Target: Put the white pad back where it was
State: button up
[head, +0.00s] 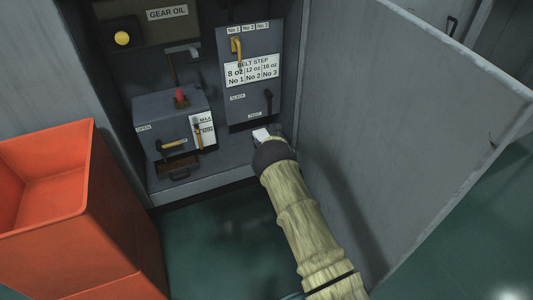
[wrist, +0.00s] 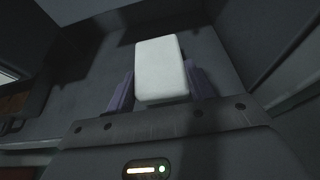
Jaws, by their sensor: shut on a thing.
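The white pad (wrist: 161,68) is between the two purple fingers of my gripper (wrist: 160,88) in the wrist view, and the gripper is shut on it. The pad's far part sticks out beyond the fingers. In the head view a small white part of the pad (head: 261,134) shows past the end of my gripper (head: 266,142), above the right end of the grey cabinet floor. The arm hides the rest. I cannot tell whether the pad touches the surface.
The grey cabinet door (head: 400,120) stands open close on the right of my arm. A grey box (head: 165,120) with levers and a red knob stands left of the gripper. A belt step panel (head: 252,95) is behind. Orange bins (head: 110,215) stand at the left.

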jog(key=shift+a+f, duration=0.15)
jog(key=shift+f, duration=0.1)
notch_tip(320, 180, down, 3)
jog(key=b, duration=0.2)
jog(key=shift+f+b, duration=0.2)
jog(key=shift+b, duration=0.2)
jog(key=shift+d+f+b, duration=0.2)
jog(key=shift+f+b, duration=0.1)
jog(key=shift+b, duration=0.15)
jog(key=shift+w, duration=0.15)
jog(key=shift+r, duration=0.1)
